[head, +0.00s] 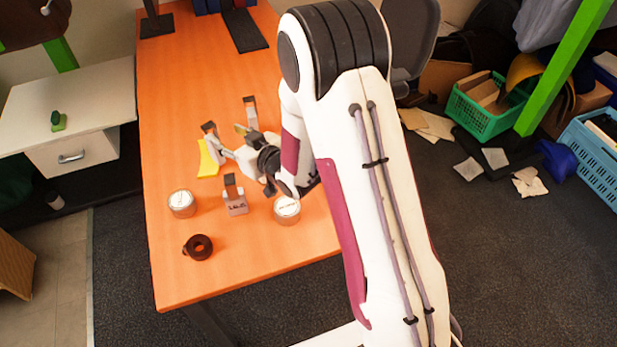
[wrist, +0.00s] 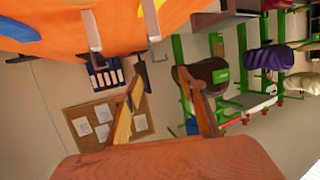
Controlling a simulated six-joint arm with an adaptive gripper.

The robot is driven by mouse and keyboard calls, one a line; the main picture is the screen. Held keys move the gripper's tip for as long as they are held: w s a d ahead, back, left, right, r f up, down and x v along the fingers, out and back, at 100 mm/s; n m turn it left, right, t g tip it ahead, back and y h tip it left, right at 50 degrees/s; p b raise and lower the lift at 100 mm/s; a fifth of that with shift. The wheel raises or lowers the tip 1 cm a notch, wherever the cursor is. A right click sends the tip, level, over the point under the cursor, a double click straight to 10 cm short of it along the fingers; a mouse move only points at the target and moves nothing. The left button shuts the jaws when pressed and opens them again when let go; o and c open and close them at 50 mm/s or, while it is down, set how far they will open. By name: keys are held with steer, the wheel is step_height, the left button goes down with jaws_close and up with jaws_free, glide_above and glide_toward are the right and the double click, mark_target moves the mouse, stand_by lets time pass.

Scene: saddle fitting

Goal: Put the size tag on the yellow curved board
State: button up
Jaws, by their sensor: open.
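The yellow curved board (head: 208,159) lies on the orange table, partly hidden behind my gripper in the head view. A yellow patch also shows at the top edge of the wrist view (wrist: 76,2). My gripper (head: 229,116) is open above the table, beside and above the yellow board, its two fingers spread apart. In the wrist view its fingers (wrist: 124,44) reach down from the top with nothing between them.
A dark brown ring (head: 198,247) lies in front. A blue shape (wrist: 16,30) shows on the table in the wrist view.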

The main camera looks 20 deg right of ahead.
steer(key=s+d+r+m+g+h, duration=0.25)
steer(key=s+d+r+h, duration=0.25)
steer(key=s+d+r, duration=0.65)
steer(key=s+r+m+g, duration=0.1)
steer(key=s+r+g, duration=0.1)
steer(key=s, duration=1.2)
steer(key=s+r+m+g, duration=0.1)
steer(key=s+r+g, duration=0.2)
steer(key=s, duration=1)
steer(key=shift+s+a+r, duration=0.25)
steer(key=shift+s+r, duration=0.1)
steer(key=shift+r, duration=0.1)
steer(key=shift+w+g, duration=0.1)
steer(key=shift+g, duration=0.15)
steer(key=shift+c, duration=0.4)
